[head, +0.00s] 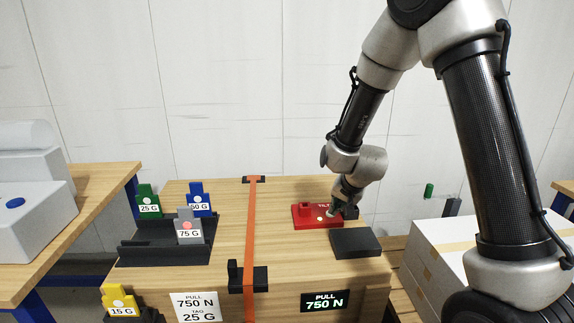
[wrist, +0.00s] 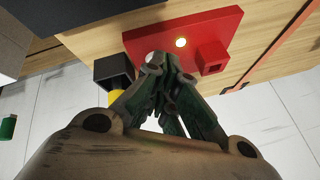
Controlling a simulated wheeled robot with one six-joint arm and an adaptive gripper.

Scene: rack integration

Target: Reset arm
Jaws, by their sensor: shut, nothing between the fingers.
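My arm reaches in from the right in the head view and bends down to the wooden crate top. My gripper (head: 338,212) is at the right side of a red block marked with white letters (head: 305,217). In the wrist view my gripper (wrist: 158,62) is shut and empty, with its fingertips together over the edge of the red block (wrist: 215,30).
A black flat block (head: 356,242) lies in front of the red one. An orange strap (head: 251,225) crosses the crate (head: 285,270). White boxes (head: 455,240) stand at right.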

